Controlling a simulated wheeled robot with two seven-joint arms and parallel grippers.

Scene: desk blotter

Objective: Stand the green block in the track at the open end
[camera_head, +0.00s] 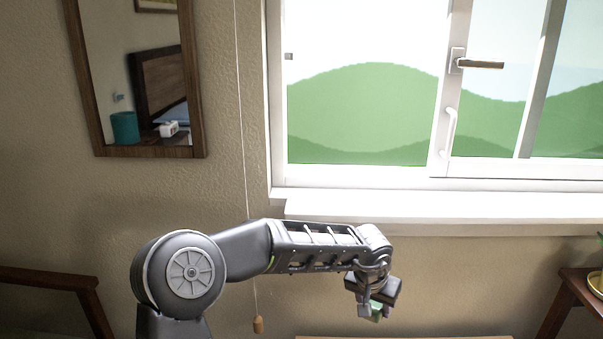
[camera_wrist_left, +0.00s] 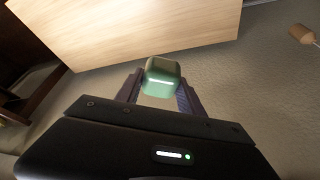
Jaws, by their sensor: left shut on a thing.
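My left gripper (camera_wrist_left: 161,90) is shut on the green block (camera_wrist_left: 162,78), which sits between its two fingers in the left wrist view. In the head view the left gripper (camera_head: 376,308) hangs at the end of my left arm, below the window sill, with a small part of the green block (camera_head: 377,314) showing at its fingertips. The block is held in the air, beyond the edge of a pale wooden surface (camera_wrist_left: 130,30). The track is not in view. My right gripper is not in view.
A cord with a wooden pull (camera_head: 258,325) hangs by the wall; the pull (camera_wrist_left: 301,34) also shows in the wrist view. The wooden top's edge (camera_head: 405,337) shows at the bottom. Dark wooden furniture (camera_head: 575,300) stands at right, and the window sill (camera_head: 430,206) is behind my arm.

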